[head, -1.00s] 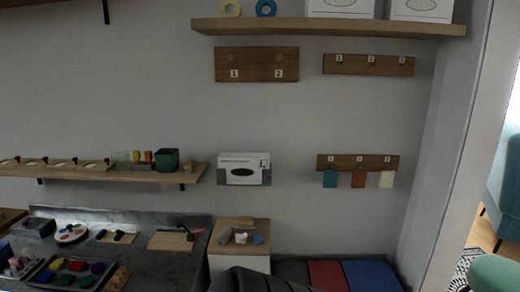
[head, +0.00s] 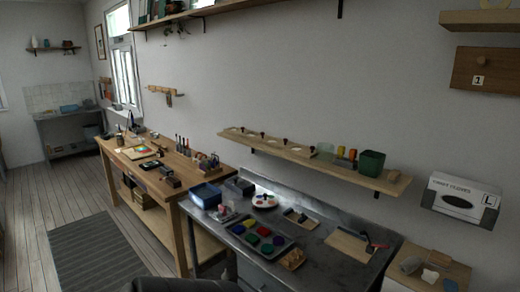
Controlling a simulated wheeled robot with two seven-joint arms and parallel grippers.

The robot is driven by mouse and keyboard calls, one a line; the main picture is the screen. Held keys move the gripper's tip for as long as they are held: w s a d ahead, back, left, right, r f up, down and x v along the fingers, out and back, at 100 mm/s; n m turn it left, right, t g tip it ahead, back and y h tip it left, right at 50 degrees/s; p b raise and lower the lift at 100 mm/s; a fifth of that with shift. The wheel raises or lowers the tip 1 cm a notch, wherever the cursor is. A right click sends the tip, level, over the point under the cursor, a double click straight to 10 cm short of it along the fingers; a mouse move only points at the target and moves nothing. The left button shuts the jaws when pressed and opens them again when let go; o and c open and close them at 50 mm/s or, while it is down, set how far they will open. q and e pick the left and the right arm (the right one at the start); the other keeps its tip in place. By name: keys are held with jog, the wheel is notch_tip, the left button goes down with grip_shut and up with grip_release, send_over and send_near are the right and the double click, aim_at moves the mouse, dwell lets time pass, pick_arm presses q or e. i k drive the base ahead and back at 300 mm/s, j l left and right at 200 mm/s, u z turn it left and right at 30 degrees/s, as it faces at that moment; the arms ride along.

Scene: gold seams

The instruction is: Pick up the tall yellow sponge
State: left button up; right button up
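A yellow blob (head: 264,231) also lies in the metal tray (head: 290,246) on the grey bench, among red, green and blue ones. Neither of my grippers is in the head view.
The grey bench (head: 330,262) stands below the shelf, with a blue bin (head: 206,196) and a cutting board (head: 348,246). A wooden workbench (head: 150,183) with tools stands further left. A white box (head: 460,198) hangs on the wall. The floor beside the grey rug (head: 95,255) is clear.

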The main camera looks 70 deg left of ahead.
aim_at(341, 150)
jog(key=u, duration=1.6)
jog(key=i+j+z, duration=0.1)
jog(key=i+j, duration=0.25)
jog(key=j, duration=0.15)
